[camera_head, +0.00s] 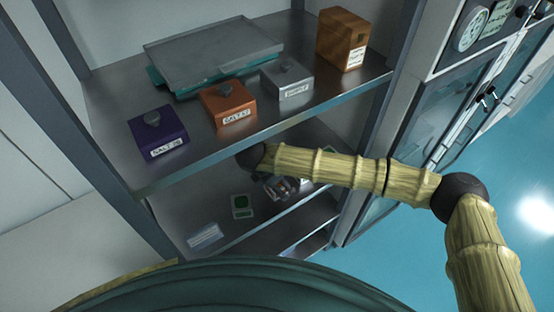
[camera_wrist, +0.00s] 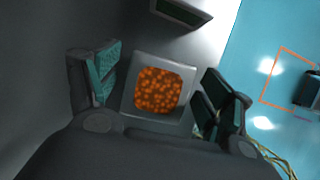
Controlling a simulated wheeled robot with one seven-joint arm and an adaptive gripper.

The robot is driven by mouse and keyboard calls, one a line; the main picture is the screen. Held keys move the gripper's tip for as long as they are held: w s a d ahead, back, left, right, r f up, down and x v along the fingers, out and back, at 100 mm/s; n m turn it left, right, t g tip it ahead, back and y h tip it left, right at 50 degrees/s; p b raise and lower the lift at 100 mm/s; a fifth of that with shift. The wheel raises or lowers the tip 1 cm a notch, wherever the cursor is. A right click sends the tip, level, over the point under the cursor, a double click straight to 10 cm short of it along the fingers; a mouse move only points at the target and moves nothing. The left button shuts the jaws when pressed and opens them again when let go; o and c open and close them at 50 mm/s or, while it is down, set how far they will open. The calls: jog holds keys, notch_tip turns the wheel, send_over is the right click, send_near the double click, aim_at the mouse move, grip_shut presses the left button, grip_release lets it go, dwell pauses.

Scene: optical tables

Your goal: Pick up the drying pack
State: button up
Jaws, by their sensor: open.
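A square grey pack with a window of orange beads (camera_wrist: 158,92), which looks like the drying pack, lies on the lower shelf in the wrist view. My gripper (camera_wrist: 160,84) is open, with one teal-padded finger on each side of this pack. I cannot tell whether the fingers touch it. In the head view my gripper (camera_head: 280,187) is under the upper shelf, partly hidden by my arm, and the orange pack cannot be made out there. A similar pack with a green window (camera_head: 242,205) lies to its left; a dark green one also shows at the top of the wrist view (camera_wrist: 184,9).
A white labelled packet (camera_head: 204,236) lies at the lower shelf's left. The upper shelf (camera_head: 203,155) above my gripper carries purple (camera_head: 158,131), orange (camera_head: 228,105) and grey (camera_head: 287,79) boxes, a brown box (camera_head: 341,40) and a flat tray (camera_head: 213,54). Glass-door cabinets (camera_head: 436,118) stand right.

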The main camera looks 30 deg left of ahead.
jog(key=c, duration=1.2)
jog(key=shift+r, duration=0.1)
jog(key=shift+r+b, duration=0.55)
jog(key=shift+b, duration=0.25)
jog(key=shift+b+v, duration=0.85)
jog(key=shift+v, duration=0.1)
jog(key=s+d+b, duration=0.1)
jog(key=s+d, duration=0.1)
jog(key=s, duration=0.2)
jog(key=s+d+r+b, duration=0.1)
jog(key=s+d+b, duration=0.1)
jog(key=s, duration=0.3)
jog(key=s+d+r+b, duration=0.1)
jog(key=s+d+b, duration=0.1)
jog(key=s+d, duration=0.1)
jog(key=shift+s, duration=0.9)
jog(key=shift+f, duration=0.1)
